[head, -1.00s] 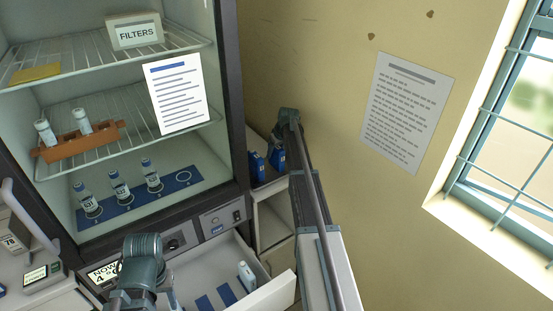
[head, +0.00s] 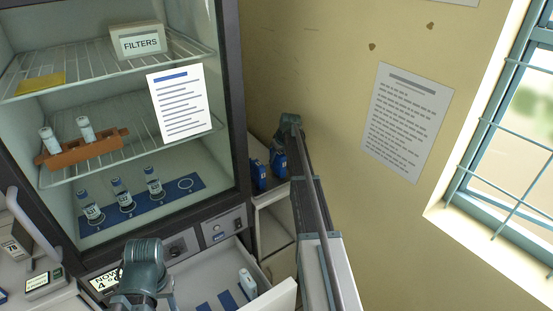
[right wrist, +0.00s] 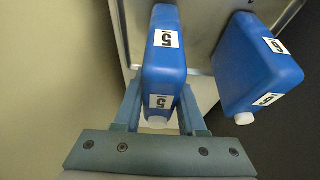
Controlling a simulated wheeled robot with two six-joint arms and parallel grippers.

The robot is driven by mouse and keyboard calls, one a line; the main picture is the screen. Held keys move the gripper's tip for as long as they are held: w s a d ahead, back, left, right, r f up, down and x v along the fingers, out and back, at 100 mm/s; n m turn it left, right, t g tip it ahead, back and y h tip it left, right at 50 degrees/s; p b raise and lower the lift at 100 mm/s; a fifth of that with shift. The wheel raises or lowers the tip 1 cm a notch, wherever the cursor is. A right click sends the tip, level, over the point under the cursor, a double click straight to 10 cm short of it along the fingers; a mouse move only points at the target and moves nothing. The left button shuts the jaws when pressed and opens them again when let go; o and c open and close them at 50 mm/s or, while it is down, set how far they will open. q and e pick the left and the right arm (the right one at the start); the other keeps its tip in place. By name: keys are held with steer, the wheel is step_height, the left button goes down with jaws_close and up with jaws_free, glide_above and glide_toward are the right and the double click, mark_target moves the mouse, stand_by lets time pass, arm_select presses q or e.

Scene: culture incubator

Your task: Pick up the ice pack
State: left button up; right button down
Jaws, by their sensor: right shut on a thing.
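Two blue ice packs with white number labels stand side by side in the corner right of the incubator. The pack labelled 5 (right wrist: 165,60) is between the fingers of my right gripper (right wrist: 162,118), its white cap towards the wrist camera. The gripper is shut on it. In the head view my right gripper (head: 279,150) reaches down over the right-hand blue pack (head: 279,165). The other pack (right wrist: 252,65) stands apart, right of the fingers in the wrist view; it also shows in the head view (head: 258,174). My left wrist shows at the bottom left; its fingers are not clear.
The glass-fronted incubator (head: 238,130) holds vials, a rack and a filters box (head: 138,40). Below it an open drawer (head: 275,298) with a white bottle (head: 247,283) juts out, left of my right arm. The yellow wall (head: 330,60) stands close to the right gripper.

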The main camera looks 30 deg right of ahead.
step_height(320, 180, up, 9)
steer(key=p, duration=0.8)
steer(key=shift+r, duration=0.1)
step_height(320, 180, down, 2)
steer(key=shift+b, duration=0.8)
steer(key=shift+r, duration=0.15)
steer(key=shift+s+r+p, duration=0.1)
steer(key=shift+r+p, duration=0.05)
steer(key=shift+p, duration=0.2)
